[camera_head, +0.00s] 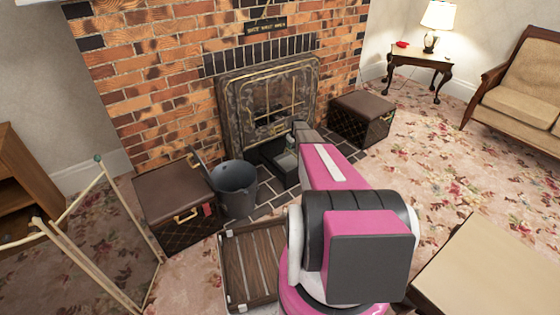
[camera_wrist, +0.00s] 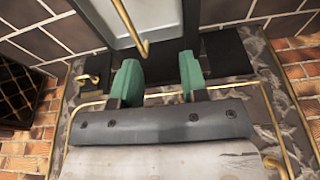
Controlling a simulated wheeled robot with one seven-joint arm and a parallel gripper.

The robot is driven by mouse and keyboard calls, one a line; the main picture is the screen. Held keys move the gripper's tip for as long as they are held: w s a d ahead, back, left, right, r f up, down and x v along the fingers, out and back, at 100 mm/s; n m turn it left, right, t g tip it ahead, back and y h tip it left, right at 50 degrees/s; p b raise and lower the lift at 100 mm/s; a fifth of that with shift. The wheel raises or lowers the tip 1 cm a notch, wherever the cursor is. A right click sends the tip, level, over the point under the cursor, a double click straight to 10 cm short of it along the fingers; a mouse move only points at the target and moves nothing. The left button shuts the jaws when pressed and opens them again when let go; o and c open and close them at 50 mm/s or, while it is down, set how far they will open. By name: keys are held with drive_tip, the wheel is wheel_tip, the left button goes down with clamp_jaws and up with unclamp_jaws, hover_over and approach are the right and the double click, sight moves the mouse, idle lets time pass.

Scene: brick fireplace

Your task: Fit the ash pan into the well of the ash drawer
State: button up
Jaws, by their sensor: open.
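My gripper (camera_wrist: 158,75) is open, its two green fingers apart, low in front of the fireplace. A light grey pan (camera_wrist: 166,34), which looks like the ash pan, lies just beyond the fingertips in the wrist view. Its brass handle (camera_wrist: 128,24) ends near the gap between the fingers, and I see no grip on it. Black parts of what looks like the ash drawer (camera_wrist: 226,52) show on both sides of the fingers. In the head view the dark drawer (camera_head: 276,163) sits at the hearth, partly behind my arm. Whether the pan is fully seated in the well is hidden.
A dark bucket (camera_head: 235,187) and a brown box (camera_head: 176,200) stand left of the drawer. Another box (camera_head: 360,118) stands right of the fireplace (camera_head: 270,95). A slatted wooden tray (camera_head: 250,262) lies near my base. Open carpet is at right.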

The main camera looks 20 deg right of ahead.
drive_tip(key=s+a+r+m+g, duration=0.1)
drive_tip(key=s+a+r, duration=0.7)
drive_tip(key=s, duration=0.7)
drive_tip(key=s+a+r+m, duration=0.1)
drive_tip(key=s+a+r, duration=0.8)
drive_tip(key=s, duration=0.7)
drive_tip(key=s+a+r+m+g+h, duration=0.1)
drive_tip(key=s+a+r, duration=0.7)
drive_tip(key=s+r, duration=0.3)
drive_tip(key=s, duration=0.4)
drive_tip(key=shift+s+a+m+g, duration=0.15)
drive_tip(key=shift+a+m+g, duration=0.15)
drive_tip(key=shift+d, duration=0.1)
